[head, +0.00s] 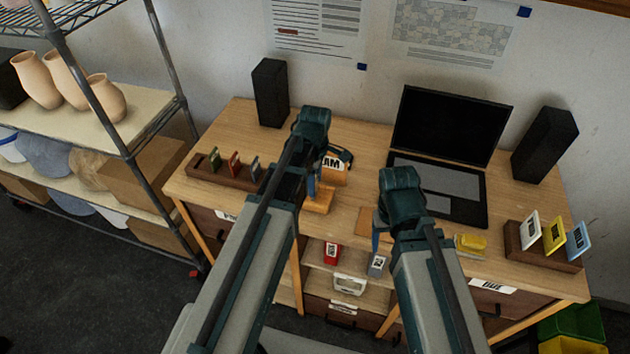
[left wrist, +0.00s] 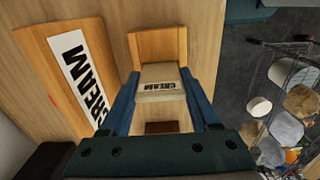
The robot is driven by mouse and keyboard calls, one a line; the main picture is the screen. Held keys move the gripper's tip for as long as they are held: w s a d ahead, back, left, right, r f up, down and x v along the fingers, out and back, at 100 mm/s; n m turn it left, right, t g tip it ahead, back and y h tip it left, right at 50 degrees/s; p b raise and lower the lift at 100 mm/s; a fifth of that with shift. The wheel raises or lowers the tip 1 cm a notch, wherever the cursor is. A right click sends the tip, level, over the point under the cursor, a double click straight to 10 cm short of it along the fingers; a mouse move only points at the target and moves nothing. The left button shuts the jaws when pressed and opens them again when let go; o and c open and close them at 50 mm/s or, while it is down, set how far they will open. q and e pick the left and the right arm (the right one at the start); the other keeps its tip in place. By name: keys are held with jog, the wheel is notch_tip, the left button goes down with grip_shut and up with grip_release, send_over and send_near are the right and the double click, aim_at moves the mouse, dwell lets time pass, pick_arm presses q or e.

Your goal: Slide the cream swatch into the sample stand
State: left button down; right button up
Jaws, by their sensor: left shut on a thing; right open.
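My left gripper (left wrist: 163,105) is shut on the cream swatch (left wrist: 166,72), a pale block with a "CREAM" label, in the left wrist view. An orange wooden piece (left wrist: 158,45) lies right behind the swatch, and a board labelled "CREAM" (left wrist: 82,75) is to its left. They look like parts of the sample stand (head: 334,176) in the head view, where my left gripper (head: 314,186) is beside it and hides part of it. I cannot tell whether the swatch touches the stand. My right gripper (head: 378,238) is open near the desk's front edge.
A rack of swatches (head: 213,170) stands left on the desk, another (head: 538,262) at the right. A laptop (head: 445,140) and two black speakers (head: 270,92) stand at the back. A yellow block (head: 470,243) lies near the front edge. Labelled items sit on the shelf below.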

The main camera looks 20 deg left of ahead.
pick_arm(q)
jog(key=shift+f+b, duration=0.5)
jog(key=shift+f, duration=0.1)
jog(key=shift+c, duration=0.2)
grip_release()
notch_tip(320, 180, up, 14)
jog(key=p, duration=1.4)
jog(key=shift+f, duration=0.1)
jog(key=shift+s, duration=0.1)
